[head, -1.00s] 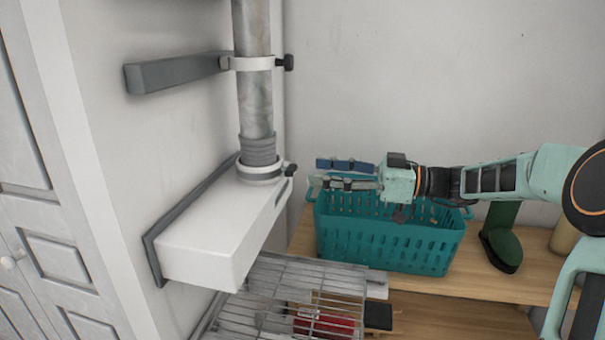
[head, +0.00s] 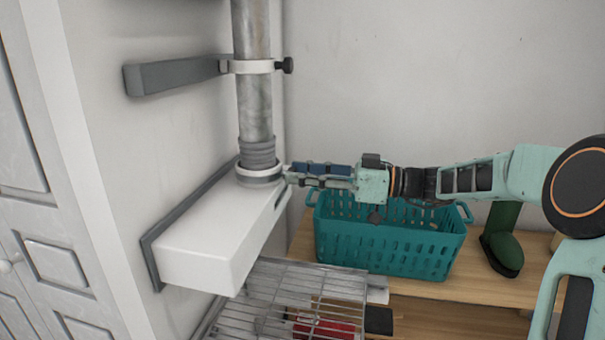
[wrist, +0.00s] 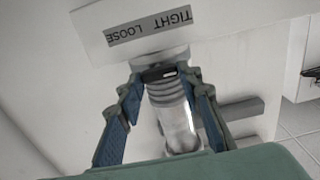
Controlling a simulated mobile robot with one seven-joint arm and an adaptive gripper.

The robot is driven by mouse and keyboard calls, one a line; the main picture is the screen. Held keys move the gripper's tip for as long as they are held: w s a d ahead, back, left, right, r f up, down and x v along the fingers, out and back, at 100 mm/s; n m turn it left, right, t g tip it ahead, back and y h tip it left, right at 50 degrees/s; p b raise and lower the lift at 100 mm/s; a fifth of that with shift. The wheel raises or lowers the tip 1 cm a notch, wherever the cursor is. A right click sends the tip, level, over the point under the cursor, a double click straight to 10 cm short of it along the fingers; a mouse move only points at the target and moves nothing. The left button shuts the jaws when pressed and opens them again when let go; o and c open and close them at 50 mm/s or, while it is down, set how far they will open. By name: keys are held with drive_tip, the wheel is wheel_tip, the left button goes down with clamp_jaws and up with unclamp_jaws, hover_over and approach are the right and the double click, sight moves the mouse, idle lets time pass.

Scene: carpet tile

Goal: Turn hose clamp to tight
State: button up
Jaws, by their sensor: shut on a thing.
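The hose clamp (head: 258,174) is a pale ring around the base of the grey vertical pipe, where it meets a white box. In the wrist view its dark knob (wrist: 158,74) sits between the blue-padded fingers. My gripper (head: 291,177) reaches the clamp from the right and is shut on that knob; it also shows in the wrist view (wrist: 160,78). In the head view the fingertips hide the knob. A grey label (wrist: 150,28) reading TIGHT and LOOSE appears upside down in the wrist view. The knob's exact turn is hard to read.
The white box (head: 215,238) sticks out from the left wall below the clamp. A grey bracket (head: 175,74) holds the pipe higher up. A teal basket (head: 385,250) stands under my gripper on a wooden shelf, with a wire rack (head: 305,290) lower down.

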drive_tip(key=shift+c, duration=0.6)
drive_tip(key=shift+m, duration=0.4)
drive_tip(key=shift+f+m+p, duration=0.2)
drive_tip(key=shift+m+p, duration=6.3)
drive_tip(key=shift+m, duration=2.25)
drive_tip(key=shift+f+m+p, duration=0.2)
drive_tip(key=shift+m+p, duration=6.3)
drive_tip(key=shift+m, duration=2.25)
